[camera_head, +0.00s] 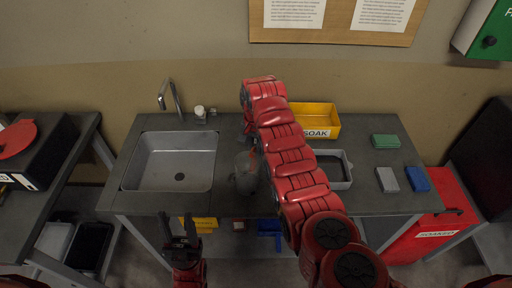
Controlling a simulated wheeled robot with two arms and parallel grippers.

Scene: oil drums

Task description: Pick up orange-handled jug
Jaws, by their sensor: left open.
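A grey jug (245,178) stands on the dark counter, just right of the sink. A small orange part shows at its upper right; the rest of its handle is hard to make out. My right arm reaches up across the counter and bends down behind the jug. Its gripper (248,132) is small, dark and partly hidden by the arm, so its jaws and any contact with the jug are unclear. My left gripper (178,228) is open and empty, low in front of the counter's front edge, below the sink and left of the jug.
A sink (152,158) with a tap (171,98) is left of the jug. A yellow SOAK bin (318,117), a grey tray (346,168), and green (385,141), grey (387,179) and blue (417,179) blocks lie to the right. A red SOAKED bin (415,240) stands lower right.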

